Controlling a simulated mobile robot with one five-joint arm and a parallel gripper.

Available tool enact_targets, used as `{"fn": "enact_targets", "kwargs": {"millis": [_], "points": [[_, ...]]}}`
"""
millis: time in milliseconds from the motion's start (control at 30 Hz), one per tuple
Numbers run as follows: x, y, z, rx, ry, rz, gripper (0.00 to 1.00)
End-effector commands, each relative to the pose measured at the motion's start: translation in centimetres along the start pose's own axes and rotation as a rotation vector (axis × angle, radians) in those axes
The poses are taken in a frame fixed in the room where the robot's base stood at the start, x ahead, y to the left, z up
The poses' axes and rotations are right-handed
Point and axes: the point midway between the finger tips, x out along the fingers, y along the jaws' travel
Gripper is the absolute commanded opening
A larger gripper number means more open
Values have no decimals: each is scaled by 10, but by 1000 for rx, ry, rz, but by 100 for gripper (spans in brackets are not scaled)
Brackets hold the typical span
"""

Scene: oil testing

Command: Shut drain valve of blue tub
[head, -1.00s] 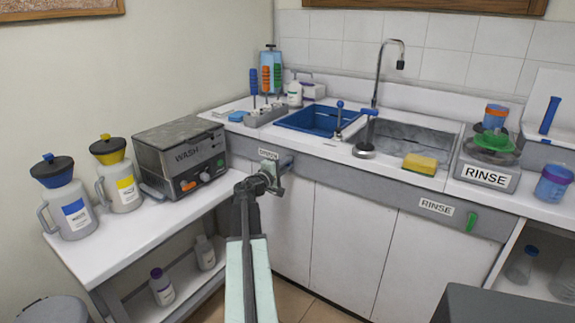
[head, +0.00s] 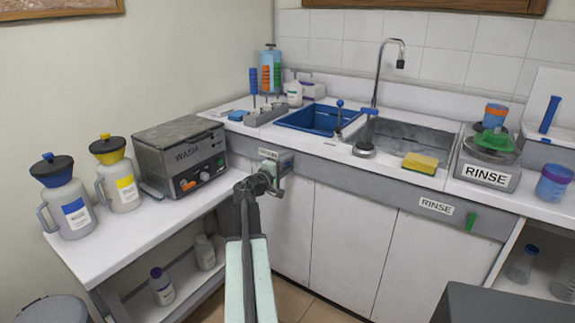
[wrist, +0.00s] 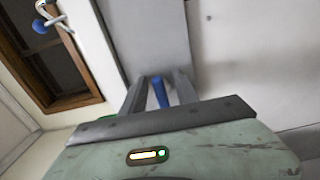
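The blue tub (head: 322,119) is set into the counter left of the metal sink. A drain label (head: 268,153) is on the grey front panel below it. My gripper (head: 283,161) is at that panel, just right of the label, and hides the valve in the head view. In the wrist view a blue handle (wrist: 160,92), which looks like the drain valve, stands between the two fingers of my gripper (wrist: 160,84). Gaps show on both sides of it, so the fingers look open around it.
The grey wash unit (head: 181,157) stands on the lower left bench beside two jugs. A rinse label (head: 436,206) and a green handle (head: 471,221) are further right on the panel. A dark box (head: 500,303) is at the lower right. The floor between is partly clear.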

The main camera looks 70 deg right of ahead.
Motion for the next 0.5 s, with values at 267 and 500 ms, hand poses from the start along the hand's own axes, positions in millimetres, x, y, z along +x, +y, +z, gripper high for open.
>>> {"fn": "enact_targets", "kwargs": {"millis": [267, 500], "points": [[-8, 0, 0, -2, 2, 1, 36], [-53, 0, 1, -1, 4, 1, 36]]}}
